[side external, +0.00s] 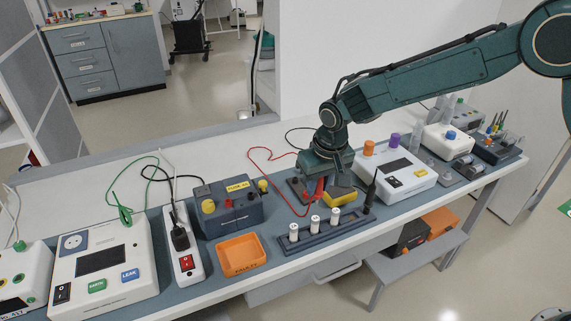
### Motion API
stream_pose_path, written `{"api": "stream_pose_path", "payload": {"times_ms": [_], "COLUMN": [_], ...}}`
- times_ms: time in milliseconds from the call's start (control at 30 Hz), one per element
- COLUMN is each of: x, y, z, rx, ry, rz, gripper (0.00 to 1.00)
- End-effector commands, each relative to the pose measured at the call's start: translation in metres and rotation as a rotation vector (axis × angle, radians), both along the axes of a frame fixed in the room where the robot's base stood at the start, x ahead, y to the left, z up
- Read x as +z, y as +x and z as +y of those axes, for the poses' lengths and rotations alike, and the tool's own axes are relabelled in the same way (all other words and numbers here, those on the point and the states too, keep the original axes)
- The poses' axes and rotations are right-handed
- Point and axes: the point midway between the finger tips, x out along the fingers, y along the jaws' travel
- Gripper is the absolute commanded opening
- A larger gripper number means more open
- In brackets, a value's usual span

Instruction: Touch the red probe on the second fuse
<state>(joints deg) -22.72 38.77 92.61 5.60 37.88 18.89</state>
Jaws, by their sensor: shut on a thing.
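My gripper (319,190) is shut on the red probe (318,191), whose red cable loops away to the left. The probe points down, behind and above the fuse rack (318,238). Three white fuses stand upright in the dark rack: the left one (293,231), the middle one (315,222) and the right one (335,214). The probe's tip is hard to make out; it looks apart from the fuses. A black probe (370,190) stands upright near the rack's right end.
A yellow-edged device (341,198) lies just behind the rack, partly hidden by my gripper. An orange tray (241,256) and a dark battery-like box (229,207) are left of the rack. A white instrument (397,172) stands to the right. The bench's front strip is clear.

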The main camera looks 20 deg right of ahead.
Motion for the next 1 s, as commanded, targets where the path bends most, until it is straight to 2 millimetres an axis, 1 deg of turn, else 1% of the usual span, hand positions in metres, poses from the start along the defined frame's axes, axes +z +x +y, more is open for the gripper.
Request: {"api": "stream_pose_path", "payload": {"times_ms": [300, 500, 700, 1000], "x": [-0.021, -0.032, -0.037, -0.038], "y": [0.000, 0.000, 0.000, 0.000], "z": [0.000, 0.000, 0.000, 0.000], "rx": [0.000, 0.000, 0.000, 0.000], "ry": [0.000, 0.000, 0.000, 0.000], "rz": [0.001, 0.000, 0.000, 0.000], "gripper": [0.00, 0.00, 0.00, 0.00]}}
